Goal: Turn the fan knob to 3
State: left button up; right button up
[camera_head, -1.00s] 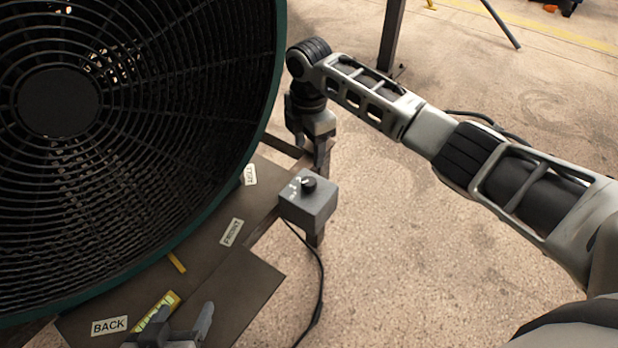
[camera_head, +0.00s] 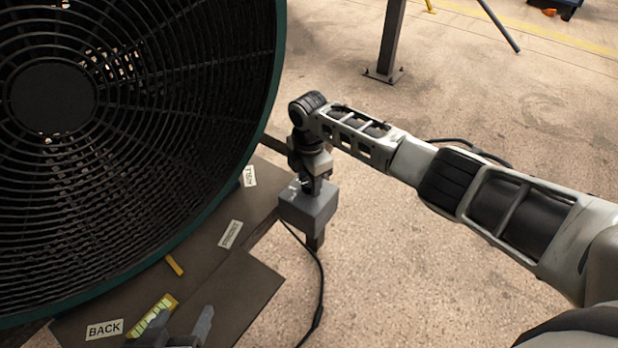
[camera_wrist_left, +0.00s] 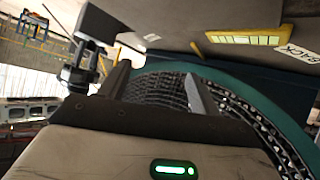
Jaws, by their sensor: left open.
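The fan knob sits on top of a small grey control box (camera_head: 308,210) on a post at the right edge of the fan stand. The knob is now largely hidden by my right gripper (camera_head: 313,186). My right gripper points down over the box top, at the knob; whether its fingers touch the knob, or are open or shut, I cannot tell. The knob's numbers are mostly covered. The box (camera_wrist_left: 97,24) and my right gripper also show at the upper left in the left wrist view. My left gripper (camera_head: 181,326) is open and empty at the bottom, near the BACK label.
A large round fan (camera_head: 52,97) with a wire grille fills the left side. The dark stand plate (camera_head: 225,285) carries paper labels and a yellow level (camera_head: 155,312). A black cable (camera_head: 320,290) hangs from the box.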

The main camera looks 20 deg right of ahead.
jog(key=c, duration=0.6)
jog(key=shift+o, duration=0.2)
